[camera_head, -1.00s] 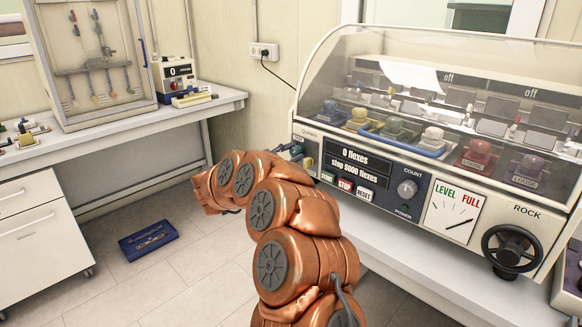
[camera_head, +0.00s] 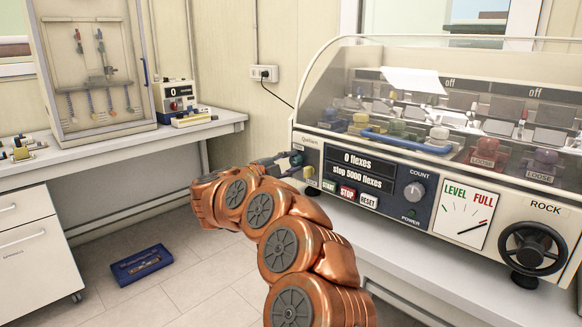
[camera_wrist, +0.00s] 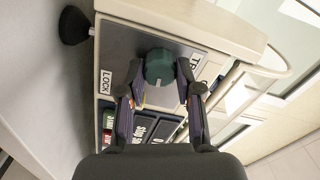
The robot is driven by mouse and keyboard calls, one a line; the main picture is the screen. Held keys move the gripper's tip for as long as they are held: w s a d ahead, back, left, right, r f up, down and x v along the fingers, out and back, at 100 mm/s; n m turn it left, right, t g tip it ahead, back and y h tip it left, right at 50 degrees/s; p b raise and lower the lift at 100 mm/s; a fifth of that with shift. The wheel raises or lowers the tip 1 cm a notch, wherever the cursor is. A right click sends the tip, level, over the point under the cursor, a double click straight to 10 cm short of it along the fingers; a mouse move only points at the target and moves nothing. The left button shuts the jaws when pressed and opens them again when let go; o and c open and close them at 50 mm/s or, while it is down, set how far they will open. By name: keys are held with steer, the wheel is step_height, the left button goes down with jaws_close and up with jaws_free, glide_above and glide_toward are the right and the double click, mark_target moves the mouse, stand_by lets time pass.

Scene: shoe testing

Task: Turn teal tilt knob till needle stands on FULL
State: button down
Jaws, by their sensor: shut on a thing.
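The teal tilt knob (camera_wrist: 160,66) sits on the grey panel near the LOCK label in the wrist view. It also shows at the machine's left end in the head view (camera_head: 297,159). My gripper (camera_wrist: 160,80) is shut on the knob, one finger on each side. In the head view my gripper (camera_head: 274,164) reaches the knob from the left. The white dial (camera_head: 462,211) carries LEVEL and FULL in green and red. Its dark needle (camera_head: 473,227) points right and slightly up, on the FULL side. I cannot tell whether it stands exactly on the FULL mark.
The START, STOP and RESET buttons (camera_head: 348,192) and the COUNT knob (camera_head: 415,191) are right of my gripper. The black ROCK handwheel (camera_head: 532,249) is at the far right. A clear hood (camera_head: 330,80) covers the clamps. A blue tray (camera_head: 141,264) lies on the floor.

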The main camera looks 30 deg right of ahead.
stand_by(0.3)
steer(key=c, duration=0.8)
jaws_free()
steer(key=shift+o, duration=0.2)
steer(key=shift+a, duration=0.1)
steer(key=v, duration=1.2)
